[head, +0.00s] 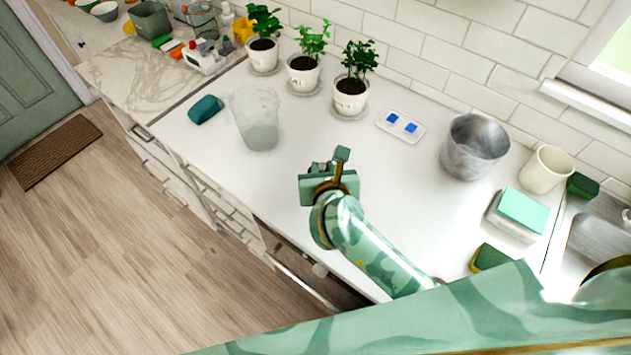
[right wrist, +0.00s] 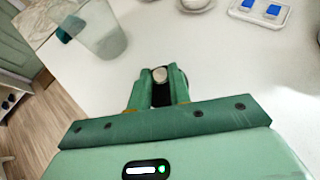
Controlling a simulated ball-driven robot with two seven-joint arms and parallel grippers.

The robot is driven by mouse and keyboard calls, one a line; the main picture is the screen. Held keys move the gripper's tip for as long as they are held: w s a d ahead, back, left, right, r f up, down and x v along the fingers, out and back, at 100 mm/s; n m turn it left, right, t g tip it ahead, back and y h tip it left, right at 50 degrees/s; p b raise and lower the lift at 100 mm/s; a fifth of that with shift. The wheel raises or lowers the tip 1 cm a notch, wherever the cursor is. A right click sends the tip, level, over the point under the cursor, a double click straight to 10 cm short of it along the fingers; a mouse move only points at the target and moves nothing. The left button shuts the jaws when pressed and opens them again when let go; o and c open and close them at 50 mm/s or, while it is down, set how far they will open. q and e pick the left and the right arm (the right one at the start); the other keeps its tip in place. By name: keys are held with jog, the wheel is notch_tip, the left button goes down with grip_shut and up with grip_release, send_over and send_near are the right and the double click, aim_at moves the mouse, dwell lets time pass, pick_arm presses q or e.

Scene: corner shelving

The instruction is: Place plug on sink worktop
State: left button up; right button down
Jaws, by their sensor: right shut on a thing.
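My right gripper (head: 329,172) hangs over the white worktop (head: 400,232) near its front edge. It is shut on a small pale, round-ended piece, which I take to be the plug (right wrist: 160,74), between the fingertips in the right wrist view. In the head view the plug is hidden by the gripper. How high it is above the worktop I cannot tell. The worktop runs right to the metal sink (head: 603,240). My left gripper is out of view.
A translucent container (head: 256,120) and a teal sponge (head: 206,109) stand left of the gripper. Potted plants (head: 350,95) line the wall. A tray with blue pieces (head: 401,126), a metal pot (head: 475,147) and a cream cup (head: 546,169) stand right. An open drawer (head: 300,278) lies below.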

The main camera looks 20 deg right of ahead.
jog(key=w+f+b, duration=0.1)
jog(key=f, duration=0.1)
jog(key=w+f+b, duration=0.1)
jog(key=shift+w+a+f+b, duration=0.2)
jog(key=shift+w+a+b, duration=0.1)
jog(key=f+b, duration=0.3)
jog(key=f, duration=0.1)
jog(key=shift+w+a, duration=0.1)
jog(key=shift+w, duration=0.15)
jog(key=shift+r, duration=0.25)
jog(key=shift+f, duration=0.1)
jog(key=c, duration=1.3)
grip_release()
jog(key=shift+r, duration=0.25)
jog(key=p+v, duration=0.1)
jog(key=v, duration=1.1)
jog(key=shift+f+p, duration=0.2)
jog(key=shift+p, duration=0.15)
